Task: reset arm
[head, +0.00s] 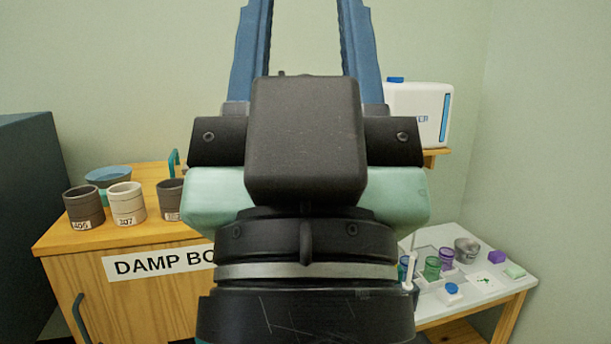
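My gripper (305,12) is raised close in front of the head camera and fills the middle of the view. Its two blue fingers point up and stand apart, with only bare wall seen between them. The fingertips run past the top edge of the picture. I see nothing held between the visible parts of the fingers.
A wooden cabinet (140,285) labelled "DAMP BO…" bears several cups (127,204) and a blue bowl (108,177) at left. At right, a white-topped table (505,292) bears green and purple cups and small items. A white container (418,113) stands on a shelf behind my gripper.

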